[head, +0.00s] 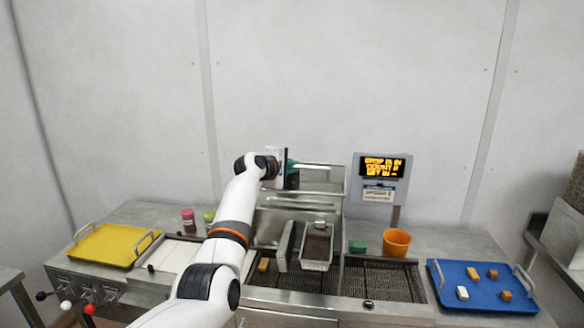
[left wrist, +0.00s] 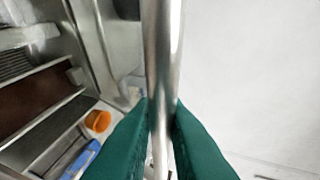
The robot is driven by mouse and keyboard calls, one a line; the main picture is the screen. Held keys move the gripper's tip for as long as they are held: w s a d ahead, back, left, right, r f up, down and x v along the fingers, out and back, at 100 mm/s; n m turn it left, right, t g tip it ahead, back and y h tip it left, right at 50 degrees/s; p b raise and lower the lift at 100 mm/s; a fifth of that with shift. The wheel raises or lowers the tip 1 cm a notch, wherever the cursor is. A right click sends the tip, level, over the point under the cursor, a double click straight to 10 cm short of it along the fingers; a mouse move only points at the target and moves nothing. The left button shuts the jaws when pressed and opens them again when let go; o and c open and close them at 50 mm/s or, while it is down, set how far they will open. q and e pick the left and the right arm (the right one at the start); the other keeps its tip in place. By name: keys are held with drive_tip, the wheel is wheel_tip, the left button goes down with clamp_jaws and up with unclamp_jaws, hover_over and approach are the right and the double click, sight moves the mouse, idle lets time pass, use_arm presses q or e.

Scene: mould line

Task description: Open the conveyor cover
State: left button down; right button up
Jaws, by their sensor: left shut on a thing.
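The conveyor cover (head: 322,186) is a metal panel at the back of the line, standing raised above the belt, with a bar handle (head: 316,166) along its top. My left gripper (head: 292,174) has green fingers and is at the left part of that handle. In the left wrist view the green fingers (left wrist: 162,118) are shut on the metal bar (left wrist: 162,50), one on each side. My arm hides part of the machine's left side. My right gripper is not in view.
A mould with dark filling (head: 317,246) sits on the dark mesh belt (head: 383,279). An orange cup (head: 397,243) and a green block (head: 357,246) stand to the right, below a display (head: 382,168). A yellow tray (head: 112,244) is left; a blue tray (head: 480,303) with several small blocks is right.

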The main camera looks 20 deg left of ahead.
use_arm(q)
drive_tip(key=shift+d+f, duration=0.1)
drive_tip(key=shift+f, duration=0.1)
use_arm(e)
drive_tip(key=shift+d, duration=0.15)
use_arm(q)
drive_tip(key=c, duration=1.5)
unclamp_jaws()
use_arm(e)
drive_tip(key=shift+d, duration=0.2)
use_arm(q)
drive_tip(key=shift+o, duration=0.2)
